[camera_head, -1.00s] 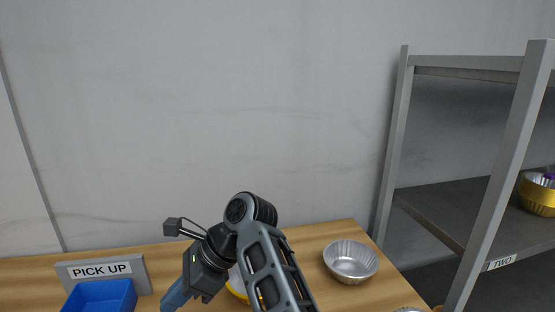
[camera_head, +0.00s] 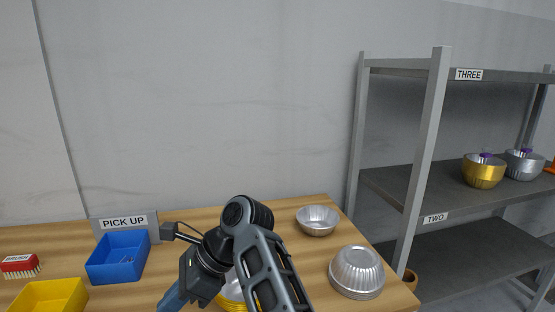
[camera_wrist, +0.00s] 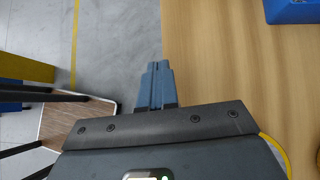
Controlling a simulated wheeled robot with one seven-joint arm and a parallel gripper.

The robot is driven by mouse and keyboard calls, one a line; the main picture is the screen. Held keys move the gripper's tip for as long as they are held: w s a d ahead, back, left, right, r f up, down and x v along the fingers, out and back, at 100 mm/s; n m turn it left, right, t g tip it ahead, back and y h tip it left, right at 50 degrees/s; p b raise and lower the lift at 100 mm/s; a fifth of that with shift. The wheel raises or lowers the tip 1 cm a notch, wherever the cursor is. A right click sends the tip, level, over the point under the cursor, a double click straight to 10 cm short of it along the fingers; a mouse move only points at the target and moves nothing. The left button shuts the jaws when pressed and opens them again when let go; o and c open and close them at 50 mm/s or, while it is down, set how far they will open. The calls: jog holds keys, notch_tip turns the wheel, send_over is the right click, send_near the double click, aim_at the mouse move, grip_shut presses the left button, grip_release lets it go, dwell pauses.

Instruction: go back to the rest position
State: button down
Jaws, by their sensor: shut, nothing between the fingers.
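My gripper shows in the wrist view (camera_wrist: 155,85), its two blue-grey fingers pressed together with nothing between them. It points down past the table's edge, over the grey floor. In the head view my arm is folded in front of the wooden table (camera_head: 285,240), and the fingertips are cut off at the bottom of the picture. A yellow and silver cup stack (camera_head: 232,290) is partly hidden behind my arm.
A silver cup (camera_head: 317,220) and an upturned cup stack (camera_head: 357,272) stand at the table's right. A blue bin (camera_head: 118,258), yellow bin (camera_head: 48,297) and red brush (camera_head: 19,264) are left. A shelf (camera_head: 430,150) holds a gold cup (camera_head: 483,172) and a silver cup (camera_head: 524,165).

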jog(key=s+d+f+n+t, duration=0.1)
jog(key=s+d+f+t, duration=0.15)
jog(key=d+f, duration=0.5)
jog(key=s+d+f+t, duration=0.25)
jog(key=d+f, duration=0.25)
jog(key=f, duration=0.5)
jog(key=s+d+f+n+t+h, duration=0.25)
jog(key=s+d+f+t, duration=0.3)
jog(key=s+d, duration=0.55)
jog(key=s+d+r+n+t+h, duration=0.2)
jog(key=s+d+r, duration=0.1)
jog(key=s+d, duration=0.35)
jog(key=s+d+r+n+t+h, duration=0.2)
jog(key=s+d+n, duration=0.1)
jog(key=s+d, duration=0.35)
jog(key=s+d+r+n+t+h, duration=0.1)
jog(key=s+d+r+n, duration=0.1)
jog(key=s+r, duration=0.4)
jog(key=s+d+r+n+t+h, duration=0.1)
jog(key=s+r+n, duration=0.3)
jog(key=r, duration=0.8)
jog(key=shift+s+d+t, duration=0.4)
jog(key=shift+s+t, duration=0.15)
jog(key=shift+s, duration=0.3)
